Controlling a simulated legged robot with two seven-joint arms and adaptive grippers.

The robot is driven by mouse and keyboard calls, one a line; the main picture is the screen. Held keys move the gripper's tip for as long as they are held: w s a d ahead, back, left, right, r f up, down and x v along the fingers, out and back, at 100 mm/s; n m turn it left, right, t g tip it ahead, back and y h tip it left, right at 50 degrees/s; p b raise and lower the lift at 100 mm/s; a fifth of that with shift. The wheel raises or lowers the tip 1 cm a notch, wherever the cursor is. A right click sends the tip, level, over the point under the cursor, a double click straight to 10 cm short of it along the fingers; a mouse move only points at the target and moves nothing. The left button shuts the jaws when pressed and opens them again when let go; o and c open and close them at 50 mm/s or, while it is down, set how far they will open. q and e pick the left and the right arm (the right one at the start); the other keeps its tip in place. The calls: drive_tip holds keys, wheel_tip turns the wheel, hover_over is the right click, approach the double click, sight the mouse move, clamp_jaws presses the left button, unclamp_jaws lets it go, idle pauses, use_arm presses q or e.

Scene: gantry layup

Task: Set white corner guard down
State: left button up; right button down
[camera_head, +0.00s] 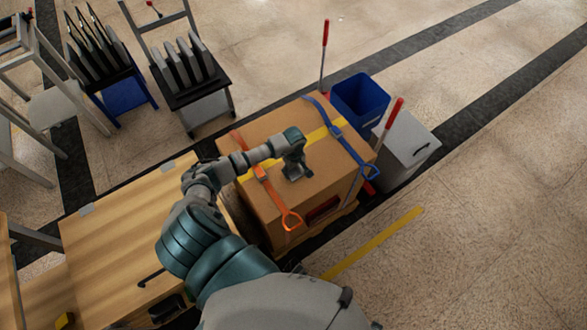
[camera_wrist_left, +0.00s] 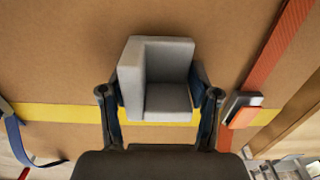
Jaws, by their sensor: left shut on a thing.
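The white corner guard (camera_wrist_left: 157,60) looks light grey in the left wrist view, an L-shaped piece with an upright wall and a flat face. My left gripper (camera_wrist_left: 160,98) is shut on it, with one finger on each side. In the head view my left gripper (camera_head: 297,171) points down over the top of a large cardboard box (camera_head: 270,200). The guard is hard to make out there. I cannot tell whether it touches the box top. My right gripper is not in view.
An orange strap (camera_head: 262,172), a blue strap (camera_head: 345,140) and yellow tape cross the box. A blue bin (camera_head: 360,98) and a grey bin (camera_head: 408,150) stand right of it. A wooden table (camera_head: 115,235) is at left; racks of dark panels (camera_head: 185,75) stand behind.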

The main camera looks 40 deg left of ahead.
sight(293, 170)
use_arm(q)
drive_tip(key=shift+d, duration=0.1)
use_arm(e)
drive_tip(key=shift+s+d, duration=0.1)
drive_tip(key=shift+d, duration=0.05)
use_arm(q)
drive_tip(key=shift+f, duration=0.1)
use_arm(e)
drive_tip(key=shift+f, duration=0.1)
use_arm(q)
drive_tip(key=o, duration=0.7)
drive_tip(key=shift+c, duration=0.2)
drive_tip(key=shift+o, duration=1)
drive_tip(key=shift+a, duration=0.25)
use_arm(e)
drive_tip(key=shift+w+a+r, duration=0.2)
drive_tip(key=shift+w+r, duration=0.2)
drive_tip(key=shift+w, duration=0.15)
use_arm(q)
drive_tip(key=shift+d, duration=0.1)
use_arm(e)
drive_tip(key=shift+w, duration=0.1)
use_arm(q)
wheel_tip(293, 170, up, 12)
drive_tip(key=shift+p, duration=0.45)
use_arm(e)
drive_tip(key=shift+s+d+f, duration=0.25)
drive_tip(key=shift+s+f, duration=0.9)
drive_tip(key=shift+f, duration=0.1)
